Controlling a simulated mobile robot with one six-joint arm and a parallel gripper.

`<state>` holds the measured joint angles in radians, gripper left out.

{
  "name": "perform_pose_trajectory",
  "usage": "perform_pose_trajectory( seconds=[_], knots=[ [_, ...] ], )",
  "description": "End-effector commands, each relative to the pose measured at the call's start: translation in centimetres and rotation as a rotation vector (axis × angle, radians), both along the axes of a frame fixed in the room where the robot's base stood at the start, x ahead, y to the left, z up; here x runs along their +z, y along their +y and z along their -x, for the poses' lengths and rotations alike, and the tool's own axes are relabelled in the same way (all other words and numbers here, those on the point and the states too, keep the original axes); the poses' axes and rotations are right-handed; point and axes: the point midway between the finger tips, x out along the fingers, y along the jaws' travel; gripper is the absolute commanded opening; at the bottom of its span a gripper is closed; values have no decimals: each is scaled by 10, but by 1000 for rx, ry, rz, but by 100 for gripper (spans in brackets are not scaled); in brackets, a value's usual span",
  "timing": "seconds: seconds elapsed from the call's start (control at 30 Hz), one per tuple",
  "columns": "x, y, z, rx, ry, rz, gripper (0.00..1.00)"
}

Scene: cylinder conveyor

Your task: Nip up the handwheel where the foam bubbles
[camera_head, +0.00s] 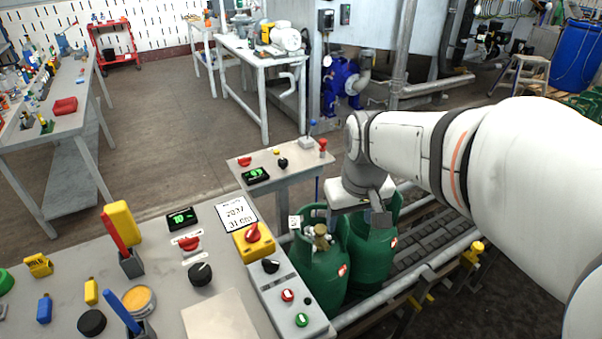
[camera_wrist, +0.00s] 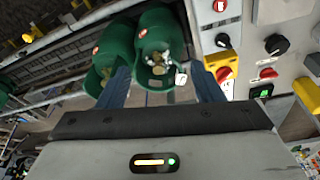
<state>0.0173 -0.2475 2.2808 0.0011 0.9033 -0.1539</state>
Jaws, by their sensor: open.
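Two green gas cylinders stand side by side on the conveyor: the nearer-left one (camera_head: 318,272), with a white tag, and one behind it to the right (camera_head: 370,250). In the wrist view, white foam (camera_wrist: 156,58) shows at the brass valve of the tagged cylinder (camera_wrist: 157,28). A brassy handwheel (camera_wrist: 158,70) sits there, small and partly blurred. The other cylinder's valve (camera_wrist: 106,72) shows no clear foam. My gripper (camera_wrist: 160,72) is open, its two bluish fingers either side of the tagged cylinder's valve in the picture. I see no contact. In the head view my gripper (camera_head: 377,212) is partly hidden.
A control panel (camera_head: 280,290) with knobs and buttons stands close left of the cylinders. The grey workbench (camera_head: 110,270) holds tools, pots and displays. Conveyor rails (camera_head: 440,258) run along the right. A small console (camera_head: 285,172) stands behind the cylinders.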

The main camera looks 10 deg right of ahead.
Motion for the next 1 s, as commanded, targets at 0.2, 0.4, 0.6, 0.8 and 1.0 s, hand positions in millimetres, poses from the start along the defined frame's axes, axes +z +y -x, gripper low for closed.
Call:
perform_pose_trajectory(
  seconds=[0.2, 0.4, 0.6, 0.8, 1.0],
  knots=[
    [-44, 1, -88, 137, 70, 23, 60],
    [-101, 1, -161, 263, 125, 36, 60],
    [-166, 2, -218, 375, 172, 42, 60],
    [-206, 3, -245, 440, 197, 44, 60],
    [-226, 3, -250, 455, 205, 44, 60]
  ],
)
